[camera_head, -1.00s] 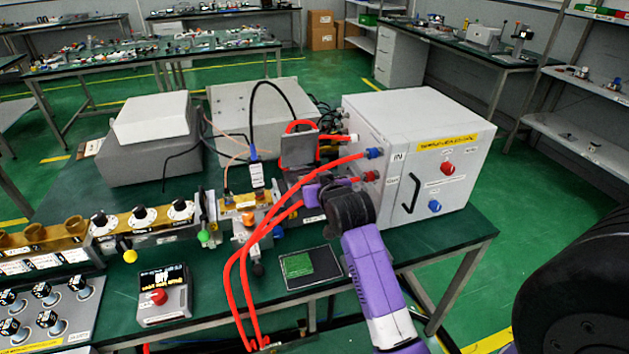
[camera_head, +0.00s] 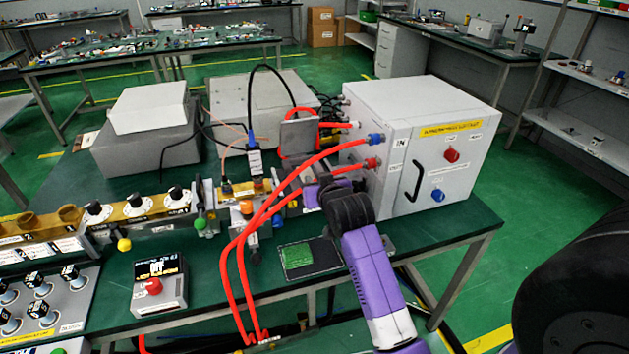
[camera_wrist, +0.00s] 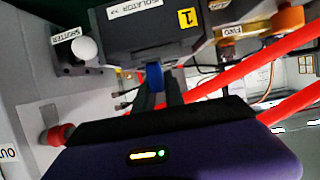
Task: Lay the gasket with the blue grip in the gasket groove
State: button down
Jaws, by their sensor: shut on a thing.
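My gripper (camera_wrist: 159,92) is shut on a small blue grip (camera_wrist: 154,76), which shows between the fingertips in the wrist view. The gasket's plate below the grip is not clearly seen. The fingertips are close against the dark block labelled ISOLATOR (camera_wrist: 150,28), by its lower edge in the picture. I cannot make out the gasket groove, nor whether the gasket touches anything. In the head view my purple and black arm reaches to the waveguide line beside the white cabinet, and hides the fingertips and gasket.
Red hoses (camera_head: 240,285) arch from the white cabinet (camera_head: 445,150) over the line, close to my gripper. A shutter block with a white knob (camera_wrist: 84,48) is beside the isolator. A green pad on a dark mat (camera_head: 297,256) and a display box (camera_head: 160,283) lie in front.

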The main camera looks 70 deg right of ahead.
jog(key=shift+s+f, duration=0.1)
jog(key=shift+f, duration=0.3)
jog(key=c, duration=1.3)
grip_release()
jog(key=shift+c, duration=0.2)
jog(key=shift+r, duration=0.15)
jog(key=shift+a, duration=0.1)
